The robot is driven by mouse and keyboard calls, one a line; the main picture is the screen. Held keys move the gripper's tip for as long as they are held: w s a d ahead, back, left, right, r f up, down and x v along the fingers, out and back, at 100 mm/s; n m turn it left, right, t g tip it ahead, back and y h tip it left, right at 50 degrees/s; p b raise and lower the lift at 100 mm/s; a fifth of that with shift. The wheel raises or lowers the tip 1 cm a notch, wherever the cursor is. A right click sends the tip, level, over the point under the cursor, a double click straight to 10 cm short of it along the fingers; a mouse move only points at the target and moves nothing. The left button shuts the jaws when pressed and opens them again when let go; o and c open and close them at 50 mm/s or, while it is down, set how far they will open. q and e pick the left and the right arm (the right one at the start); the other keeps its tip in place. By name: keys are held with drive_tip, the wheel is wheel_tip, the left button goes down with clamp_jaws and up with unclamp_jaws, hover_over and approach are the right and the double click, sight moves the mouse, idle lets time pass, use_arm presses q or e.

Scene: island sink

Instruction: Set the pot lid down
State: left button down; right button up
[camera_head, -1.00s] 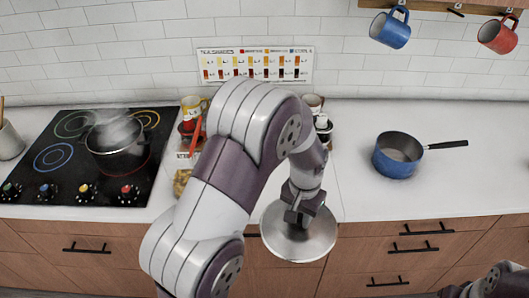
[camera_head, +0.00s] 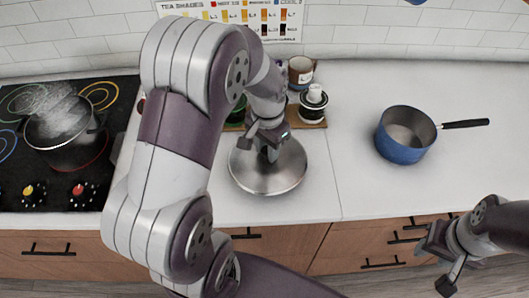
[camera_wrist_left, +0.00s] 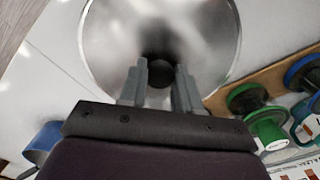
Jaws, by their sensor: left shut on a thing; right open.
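The round silver pot lid (camera_head: 262,178) is over the front part of the white counter, left of the blue saucepan. My left gripper (camera_head: 272,146) is shut on its knob from above. In the left wrist view the lid (camera_wrist_left: 205,30) fills the upper middle, and my left gripper's fingers (camera_wrist_left: 160,85) close around the dark knob. The lid looks level and at or very near the counter top; I cannot tell whether it touches. My right gripper (camera_head: 442,262) is open and empty at the lower right, in front of the drawers.
A steaming dark pot (camera_head: 60,135) stands on the black cooktop (camera_head: 25,165) at left. The blue saucepan (camera_head: 402,150) stands on the counter (camera_head: 345,100) at right. A wooden tray (camera_head: 313,124) with jars lies just behind the lid, partly hidden by my left arm.

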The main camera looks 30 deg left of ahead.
use_arm(q)
drive_tip(key=f, duration=0.3)
drive_tip(key=shift+s+d+f, duration=0.1)
drive_tip(key=shift+s+f, duration=0.1)
drive_tip(key=shift+f, duration=0.1)
drive_tip(key=shift+w+f, duration=0.2)
drive_tip(key=shift+f, duration=0.05)
drive_tip(key=shift+f, duration=0.1)
drive_tip(key=c, duration=0.8)
unclamp_jaws()
drive_tip(key=shift+s, duration=0.1)
wheel_tip(320, 180, up, 12)
drive_tip(key=shift+f, duration=0.2)
drive_tip(key=shift+s+d+r, duration=0.1)
drive_tip(key=shift+s+r, duration=0.05)
drive_tip(key=s+d+f, duration=0.1)
drive_tip(key=s, duration=0.1)
drive_tip(key=s+d+f+n+t, duration=0.1)
drive_tip(key=s+d+f, duration=0.1)
drive_tip(key=s, duration=0.1)
drive_tip(key=s+d+f+n, duration=0.1)
drive_tip(key=s+d+f, duration=0.1)
drive_tip(key=s, duration=0.1)
drive_tip(key=shift+s, duration=0.1)
drive_tip(key=shift+a, duration=0.1)
